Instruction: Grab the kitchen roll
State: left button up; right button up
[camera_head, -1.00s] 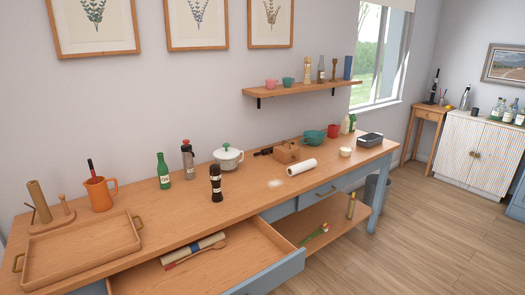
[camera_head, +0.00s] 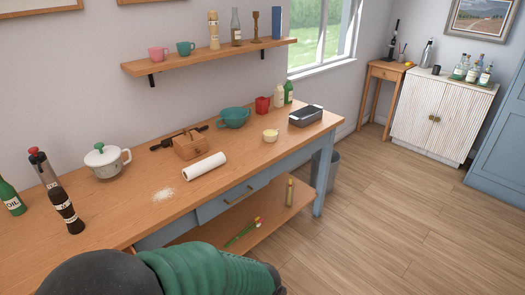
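The kitchen roll (camera_head: 205,166) is a white cylinder lying on its side on the wooden worktop (camera_head: 148,216), near the front edge above the drawer. Nothing touches it from my side. A dark and green rounded shape, part of my own body, fills the bottom of the view, nearer to me than the roll. Neither of my grippers shows.
A wooden box (camera_head: 189,146) stands just behind the roll. White powder (camera_head: 163,194) lies to its left, and a small cream bowl (camera_head: 270,135) to its right. A dark pepper mill (camera_head: 67,210) and a lidded pot (camera_head: 106,161) stand farther left. The floor at right is clear.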

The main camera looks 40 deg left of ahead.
aim_at(195, 171)
jog(key=i+l+u, duration=0.1)
jog(key=i+u, duration=0.2)
jog(key=i, duration=0.2)
jog(key=i+l+u, duration=0.25)
jog(key=i, duration=0.25)
